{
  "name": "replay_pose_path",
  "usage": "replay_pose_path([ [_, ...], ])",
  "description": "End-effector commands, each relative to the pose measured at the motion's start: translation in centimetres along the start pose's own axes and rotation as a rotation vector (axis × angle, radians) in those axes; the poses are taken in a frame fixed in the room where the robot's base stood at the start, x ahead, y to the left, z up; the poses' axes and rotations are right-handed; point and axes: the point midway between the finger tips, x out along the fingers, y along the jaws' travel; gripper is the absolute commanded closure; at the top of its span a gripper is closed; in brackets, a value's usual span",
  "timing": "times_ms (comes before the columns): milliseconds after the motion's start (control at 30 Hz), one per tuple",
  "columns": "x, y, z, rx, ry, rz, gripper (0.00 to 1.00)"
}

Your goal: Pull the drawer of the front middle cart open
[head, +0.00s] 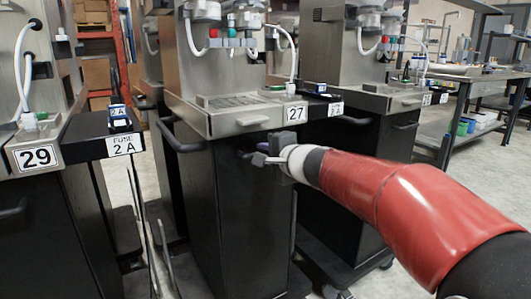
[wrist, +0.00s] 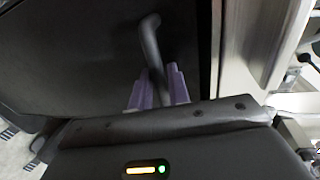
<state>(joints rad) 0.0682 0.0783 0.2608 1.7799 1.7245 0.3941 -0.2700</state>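The front middle cart (head: 227,222) has a grey top labelled 27 and a black front. Its drawer front also shows as the dark panel (wrist: 75,65) in the wrist view, and I see no gap that would show it open. The drawer handle (wrist: 151,40) is a dark bar in the wrist view. My gripper (wrist: 158,88) has its two purple fingers on either side of this bar, close against it, and looks shut on it. In the head view my gripper (head: 262,158) is at the cart's upper front and hides most of the handle.
A cart labelled 29 (head: 38,157) stands at the left, with its own handle. Another cart (head: 345,165) stands behind my arm on the right. A workbench (head: 480,88) with bins is at the far right. Some floor shows between the carts.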

Motion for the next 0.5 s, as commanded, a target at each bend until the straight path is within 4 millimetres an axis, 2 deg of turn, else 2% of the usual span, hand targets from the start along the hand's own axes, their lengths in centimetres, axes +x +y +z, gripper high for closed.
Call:
replay_pose_path([
  [267,0.25,-0.01,0.05,0.000,-0.001,0.000,0.82],
  [400,0.24,0.00,0.05,0.000,-0.001,0.000,0.99],
  [500,0.23,0.00,0.05,0.000,-0.001,0.000,1.00],
])
